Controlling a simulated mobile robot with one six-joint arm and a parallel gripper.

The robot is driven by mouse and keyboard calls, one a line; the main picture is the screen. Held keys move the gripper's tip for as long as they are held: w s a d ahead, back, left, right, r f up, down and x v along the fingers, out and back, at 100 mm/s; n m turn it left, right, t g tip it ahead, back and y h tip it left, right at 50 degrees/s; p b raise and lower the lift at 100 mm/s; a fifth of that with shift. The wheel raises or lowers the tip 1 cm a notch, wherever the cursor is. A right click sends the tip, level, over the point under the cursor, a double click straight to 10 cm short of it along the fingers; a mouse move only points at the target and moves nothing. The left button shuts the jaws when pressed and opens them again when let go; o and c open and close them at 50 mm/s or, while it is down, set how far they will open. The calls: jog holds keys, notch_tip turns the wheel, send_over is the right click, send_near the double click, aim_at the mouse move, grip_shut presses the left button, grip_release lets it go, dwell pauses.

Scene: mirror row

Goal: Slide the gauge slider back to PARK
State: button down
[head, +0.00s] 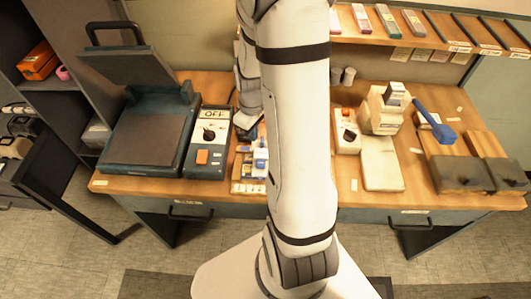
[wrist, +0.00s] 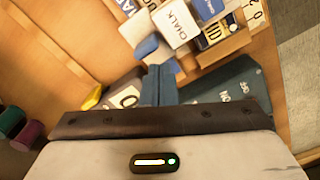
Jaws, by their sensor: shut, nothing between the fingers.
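I cannot make out the gauge slider or a readable PARK mark in either view; my arm hides the middle of the bench in the head view. My gripper (wrist: 157,68) shows in the wrist view as blue fingers shut together with nothing between them. Their tips are close to a white block marked CHALK (wrist: 177,25); I cannot tell whether they touch it. In the head view my gripper (head: 246,130) is partly hidden, between the OFF panel (head: 210,132) and the small blue and white blocks (head: 256,160).
A press with a raised lid (head: 150,135) stands left of the OFF panel. Right of my arm are a white switch box (head: 346,132), a cream machine (head: 381,165), and a blue-handled tool (head: 436,124) near wooden boards. A shelf (head: 385,36) runs along the back.

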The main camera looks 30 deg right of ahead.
jog(key=shift+f+b, duration=1.1)
jog(key=shift+f, duration=0.3)
jog(key=shift+s+d+b, duration=0.15)
jog(key=shift+s+d, duration=1.45)
jog(key=shift+d, duration=0.8)
jog(key=shift+s+d+b, duration=0.15)
jog(key=shift+s+d, duration=1.5)
jog(key=shift+d, duration=0.8)
jog(key=shift+s+d+b, duration=0.15)
jog(key=shift+s+d, duration=1.45)
jog(key=shift+d, duration=0.8)
jog(key=shift+s+d, duration=0.2)
jog(key=shift+d, duration=0.1)
jog(key=shift+r, duration=0.15)
notch_tip(320, 180, up, 7)
jog(key=a+p, duration=0.1)
jog(key=p, duration=0.4)
jog(key=shift+w, duration=0.3)
